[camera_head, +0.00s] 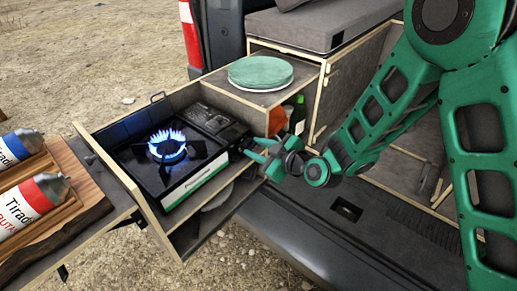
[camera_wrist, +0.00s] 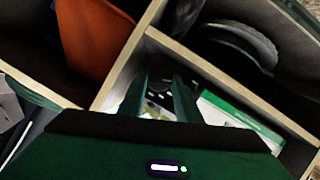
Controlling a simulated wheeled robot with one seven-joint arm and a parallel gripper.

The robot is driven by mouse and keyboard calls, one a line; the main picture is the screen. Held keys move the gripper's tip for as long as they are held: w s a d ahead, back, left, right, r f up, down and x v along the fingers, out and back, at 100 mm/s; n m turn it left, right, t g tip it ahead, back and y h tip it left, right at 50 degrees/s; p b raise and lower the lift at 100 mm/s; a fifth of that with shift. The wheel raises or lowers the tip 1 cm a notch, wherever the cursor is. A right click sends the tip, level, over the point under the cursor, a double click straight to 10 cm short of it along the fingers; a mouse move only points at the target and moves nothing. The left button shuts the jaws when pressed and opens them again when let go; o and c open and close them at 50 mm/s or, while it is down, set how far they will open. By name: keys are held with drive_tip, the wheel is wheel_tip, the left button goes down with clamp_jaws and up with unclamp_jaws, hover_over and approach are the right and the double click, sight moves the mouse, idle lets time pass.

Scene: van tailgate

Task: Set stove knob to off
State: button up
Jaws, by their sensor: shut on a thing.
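The camping stove (camera_head: 178,158) sits in the pulled-out drawer of the van, with a blue flame (camera_head: 167,145) burning on its burner. Its white front panel also shows in the wrist view (camera_wrist: 228,115). My gripper (camera_head: 250,152) is at the right end of the stove's front, where the knob would be; the fingers hide the knob in the head view. In the wrist view my gripper's two green fingers (camera_wrist: 162,100) reach down to the stove's front, close together around a small dark part between them. The knob itself cannot be made out clearly.
The wooden drawer walls (camera_head: 124,180) surround the stove. A green plate stack (camera_head: 260,72) rests on the box behind. A green bottle (camera_head: 298,114) and an orange item (camera_head: 277,121) stand in the compartment at right. Two gas canisters (camera_head: 32,200) lie on the left board.

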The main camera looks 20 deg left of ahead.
drive_tip(key=m+g, duration=0.1)
drive_tip(key=m, duration=0.1)
drive_tip(key=m+g+y, duration=0.1)
drive_tip(key=m+g, duration=0.1)
drive_tip(key=shift+w+r, duration=0.15)
drive_tip(key=shift+w, duration=0.2)
drive_tip(key=m, duration=0.1)
drive_tip(key=m+g+y, duration=0.1)
drive_tip(key=m, duration=0.1)
drive_tip(key=m+g, duration=0.1)
drive_tip(key=shift+w+d+m+y, duration=0.2)
drive_tip(key=shift+w+m+y, duration=0.05)
drive_tip(key=shift+m+y, duration=0.05)
drive_tip(key=shift+w+f+m+g+y, duration=0.15)
drive_tip(key=shift+m+g+y, duration=0.35)
drive_tip(key=shift+m, duration=0.8)
drive_tip(key=shift+s+f+m+g+y, duration=0.1)
drive_tip(key=shift+f+m+g+y, duration=0.2)
drive_tip(key=shift+m+y, duration=0.7)
drive_tip(key=shift+w+f+m+g+y, duration=0.15)
drive_tip(key=shift+m+g, duration=0.25)
drive_tip(key=shift+m, duration=1.2)
drive_tip(key=shift+s+d+f, duration=0.1)
drive_tip(key=shift+f, duration=0.05)
drive_tip(key=o, duration=1.1)
drive_tip(key=shift+c, duration=0.2)
drive_tip(key=d, duration=1)
drive_tip(key=shift+d, duration=0.4)
